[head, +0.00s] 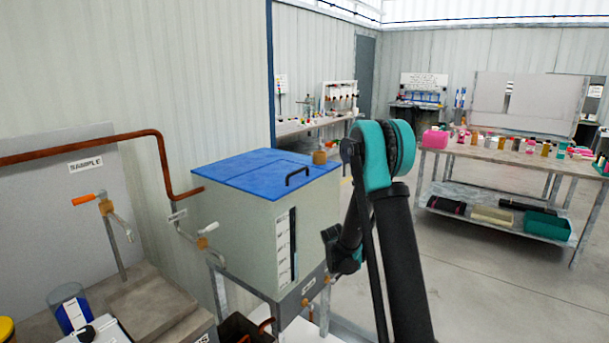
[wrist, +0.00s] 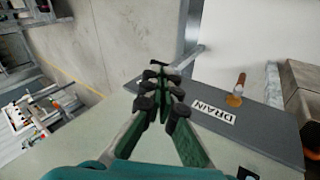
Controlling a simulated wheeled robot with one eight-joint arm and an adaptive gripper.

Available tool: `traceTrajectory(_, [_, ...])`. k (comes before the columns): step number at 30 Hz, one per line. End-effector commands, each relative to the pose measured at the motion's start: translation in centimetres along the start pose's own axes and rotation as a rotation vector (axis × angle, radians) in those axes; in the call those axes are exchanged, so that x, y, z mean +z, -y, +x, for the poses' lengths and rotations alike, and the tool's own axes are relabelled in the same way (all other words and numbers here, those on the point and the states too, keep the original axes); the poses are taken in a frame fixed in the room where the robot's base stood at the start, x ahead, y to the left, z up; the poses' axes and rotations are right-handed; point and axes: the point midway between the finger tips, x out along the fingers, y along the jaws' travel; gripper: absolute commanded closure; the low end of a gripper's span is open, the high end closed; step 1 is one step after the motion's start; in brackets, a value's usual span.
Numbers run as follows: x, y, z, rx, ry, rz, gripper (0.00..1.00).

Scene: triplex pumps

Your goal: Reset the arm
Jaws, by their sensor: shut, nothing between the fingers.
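My arm (head: 395,230) is raised and folded in the middle of the head view, in front of and to the right of the tank with the blue lid. My gripper (wrist: 160,88) shows in the wrist view, its green fingers with dark pads drawn together and nothing between them. It is above a grey panel with a DRAIN label (wrist: 213,110). In the head view, the gripper's fingers cannot be made out behind the arm.
The grey tank (head: 240,230) with a blue lid (head: 265,172) stands close left of my arm. A copper pipe (head: 110,140) and orange-handled valve (head: 88,199) are farther left. A table (head: 500,158) with bottles is at right. The floor (head: 480,265) between is clear.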

Motion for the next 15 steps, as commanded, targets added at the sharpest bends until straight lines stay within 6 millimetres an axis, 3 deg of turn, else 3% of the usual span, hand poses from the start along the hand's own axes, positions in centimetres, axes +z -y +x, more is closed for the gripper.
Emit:
traceTrajectory(1, [1.0, -0.3, -1.7, -0.013, 0.001, 0.032, 1.0])
traceTrajectory(8, [5.5, -0.4, -8.4, -0.077, 0.003, 0.19, 1.0])
traceTrajectory(15, [10.7, 1.1, -14.6, -0.144, 0.01, 0.355, 1.0])
